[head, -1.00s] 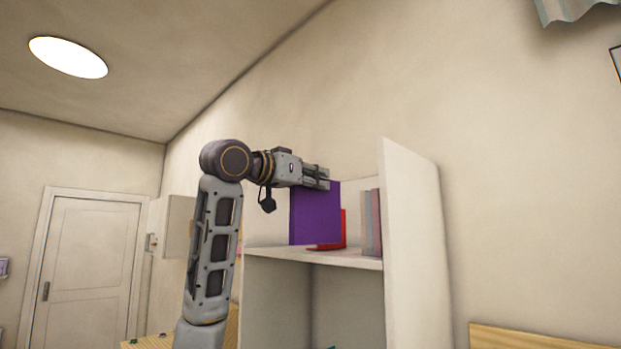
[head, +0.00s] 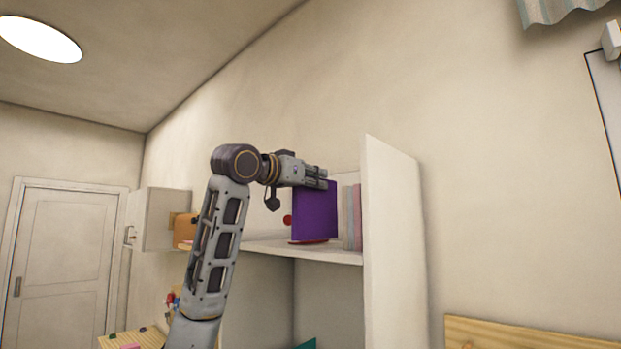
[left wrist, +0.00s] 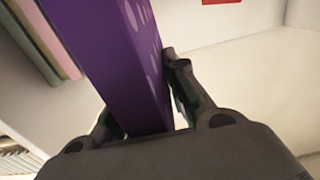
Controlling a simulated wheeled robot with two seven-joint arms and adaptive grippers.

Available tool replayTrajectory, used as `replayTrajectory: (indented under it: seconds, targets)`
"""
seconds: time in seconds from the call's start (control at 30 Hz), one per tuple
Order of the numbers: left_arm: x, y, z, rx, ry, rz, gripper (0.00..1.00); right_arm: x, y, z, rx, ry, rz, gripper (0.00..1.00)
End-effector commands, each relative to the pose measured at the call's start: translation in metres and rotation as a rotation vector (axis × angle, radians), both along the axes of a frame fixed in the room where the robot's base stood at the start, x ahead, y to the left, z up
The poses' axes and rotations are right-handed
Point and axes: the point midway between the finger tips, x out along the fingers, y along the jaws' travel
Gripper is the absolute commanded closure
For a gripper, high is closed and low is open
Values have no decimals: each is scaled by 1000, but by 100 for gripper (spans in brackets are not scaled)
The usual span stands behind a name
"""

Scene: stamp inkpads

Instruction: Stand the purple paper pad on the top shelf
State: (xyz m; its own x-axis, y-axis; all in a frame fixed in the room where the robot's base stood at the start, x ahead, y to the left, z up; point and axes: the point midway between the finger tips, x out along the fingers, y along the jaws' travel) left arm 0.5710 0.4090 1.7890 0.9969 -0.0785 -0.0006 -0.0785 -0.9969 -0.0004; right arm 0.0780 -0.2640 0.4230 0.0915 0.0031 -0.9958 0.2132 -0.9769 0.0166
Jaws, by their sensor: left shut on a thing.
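The purple paper pad (head: 316,213) is upright at the top shelf (head: 335,255) of the white shelf unit in the head view. My left gripper (head: 322,180) is shut on the pad's upper edge. In the left wrist view the pad (left wrist: 115,65) runs between the two fingers (left wrist: 148,118). From the head view I cannot tell whether the pad's lower edge touches the shelf board. My right gripper is in neither view.
Several pastel books (head: 351,217) stand right of the pad, near the tall side panel (head: 393,235). A red item (head: 308,242) shows at the pad's lower edge. A white wall cabinet (head: 160,218) is at the left.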

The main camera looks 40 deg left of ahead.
Motion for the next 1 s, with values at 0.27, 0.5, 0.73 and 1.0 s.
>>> replayTrajectory:
  seconds: [0.27,0.5,0.73,1.0]
  targets:
    - [17,-1,0,-1,-1,-1,100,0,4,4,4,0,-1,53]
    - [31,-3,-1,-1,0,0,100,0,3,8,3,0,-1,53]
    - [45,-4,-1,-2,-1,-1,100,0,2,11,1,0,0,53]
    - [61,-5,-3,-1,-2,0,100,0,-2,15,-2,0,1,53]
